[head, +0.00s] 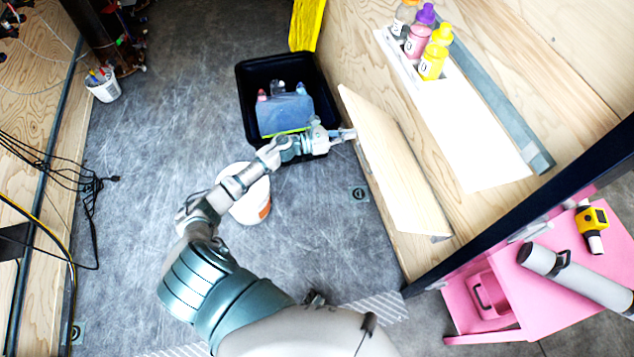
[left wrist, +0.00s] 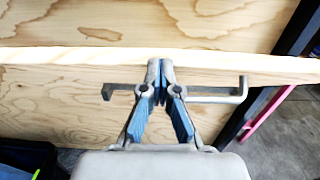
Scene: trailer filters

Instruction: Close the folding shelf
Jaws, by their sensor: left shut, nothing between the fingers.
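The folding shelf (head: 395,165) is a light wooden board on the plywood wall at the right of the head view, standing out from the wall. In the left wrist view its pale edge (left wrist: 60,57) runs across the picture, with a grey metal bracket (left wrist: 215,93) below it. My left gripper (head: 350,133) is at the shelf's outer edge, near its far end. In the left wrist view its blue-padded fingers (left wrist: 160,66) are together and empty, with the tips overlapping the edge in the picture. I cannot tell whether they touch it. My right gripper is not in view.
A black bin (head: 245,105) stands beyond my left forearm, and a white bucket (head: 250,195) is partly under it. A white ledge (head: 475,140) with several bottles is on the wall. A pink cart (head: 560,290) stands at lower right. Grey floor is open at left.

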